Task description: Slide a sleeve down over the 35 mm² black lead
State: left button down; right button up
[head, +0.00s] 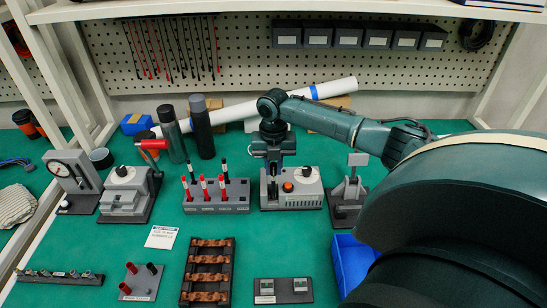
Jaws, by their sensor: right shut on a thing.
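My right gripper (272,168) reaches in from the right and points down over the left part of a grey device (298,190) with an orange button. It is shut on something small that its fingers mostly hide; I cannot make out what. A grey rack (216,207) left of it holds several upright leads with red lower parts. The size labels are too small to read. A small grey stand (138,283) at front left carries red and black cylinders, perhaps sleeves. My left gripper is not in view.
A tray of copper bars (208,272), a dark base with two small blocks (283,291) and a blue bin (350,262) are in front. A press with a red handle (132,190) and a gauge (73,175) stand left. Dark bottles (202,127) stand behind the rack.

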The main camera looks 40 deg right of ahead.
jog(key=o, duration=0.7)
jog(key=shift+r, duration=0.15)
jog(key=shift+r, duration=1.35)
notch_tip(320, 180, up, 11)
dwell(0.8)
